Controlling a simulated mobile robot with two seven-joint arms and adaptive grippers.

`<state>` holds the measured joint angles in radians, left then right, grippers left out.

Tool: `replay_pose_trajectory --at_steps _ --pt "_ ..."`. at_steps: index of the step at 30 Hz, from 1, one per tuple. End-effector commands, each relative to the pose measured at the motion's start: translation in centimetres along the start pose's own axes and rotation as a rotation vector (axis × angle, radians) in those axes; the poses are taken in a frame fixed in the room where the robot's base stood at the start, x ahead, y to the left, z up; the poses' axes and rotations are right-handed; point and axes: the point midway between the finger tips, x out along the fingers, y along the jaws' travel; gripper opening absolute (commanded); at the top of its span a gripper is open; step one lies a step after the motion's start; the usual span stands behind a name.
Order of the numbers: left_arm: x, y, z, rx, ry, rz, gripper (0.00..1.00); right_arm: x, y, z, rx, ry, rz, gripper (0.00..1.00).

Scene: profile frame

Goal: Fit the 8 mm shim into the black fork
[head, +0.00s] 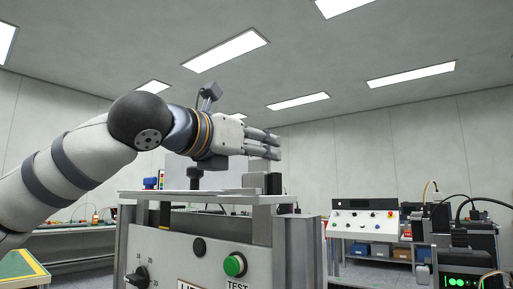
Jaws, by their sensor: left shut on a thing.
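My left gripper (276,145) reaches in from the left above the top of a grey machine frame (185,235), with its fingers pointing right. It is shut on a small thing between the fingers. The fingers mostly hide this thing, and I cannot make out whether it is the 8 mm shim. A dark upright block (275,183) stands on the frame's top, below and apart from the fingertips. I cannot tell from this low angle whether it is the black fork. My right gripper is not in view.
The frame's front carries a green TEST button (235,265) and a black dial (136,276). A blue knob (150,183) and a dark knob (195,179) stand at its top left. A white control console (365,220) and dark equipment (460,250) are at the right. The space above is clear.

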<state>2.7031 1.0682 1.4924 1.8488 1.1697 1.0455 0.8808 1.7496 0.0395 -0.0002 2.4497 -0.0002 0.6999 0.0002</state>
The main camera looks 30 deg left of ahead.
Motion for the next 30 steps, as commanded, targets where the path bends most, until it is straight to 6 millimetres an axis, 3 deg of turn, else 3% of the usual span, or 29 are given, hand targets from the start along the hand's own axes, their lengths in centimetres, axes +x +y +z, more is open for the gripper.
replay_pose_trajectory --at_steps 29,30 --pt "-0.02 -0.01 -0.54 0.0 -0.001 0.0 0.08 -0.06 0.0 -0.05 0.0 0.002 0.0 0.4" --pt "-0.02 -0.01 -0.53 0.0 -0.001 0.0 0.46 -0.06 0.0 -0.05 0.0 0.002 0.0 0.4"
